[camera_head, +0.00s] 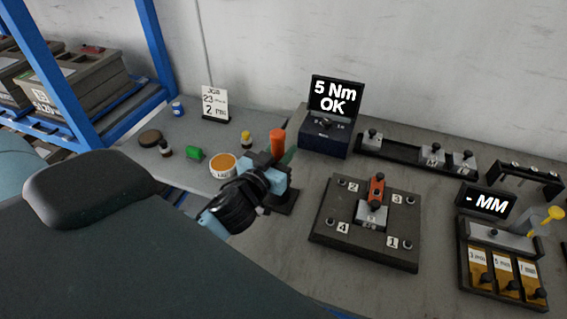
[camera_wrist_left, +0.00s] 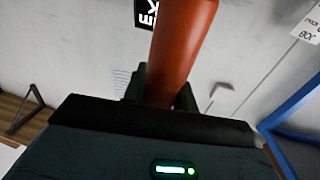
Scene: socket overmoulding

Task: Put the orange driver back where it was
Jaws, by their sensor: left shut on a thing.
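The orange driver (camera_head: 278,141) is upright in the head view, its orange handle rising above my left gripper (camera_head: 277,173). The gripper is shut around it. In the left wrist view the orange handle (camera_wrist_left: 182,45) stands between the dark fingers (camera_wrist_left: 160,88). A dark stand (camera_head: 284,204) shows just below the gripper; the driver's lower end is hidden, so I cannot tell whether it sits in the stand. My right gripper is not in view.
A fixture plate (camera_head: 334,240) with numbered posts and a red-orange part (camera_head: 376,188) lies to the right. Behind stands a display (camera_head: 335,97) reading "5 Nm OK". An orange-rimmed tub (camera_head: 222,166), a green block (camera_head: 194,154) and small bottles are to the left. A gauge station (camera_head: 487,203) is far right.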

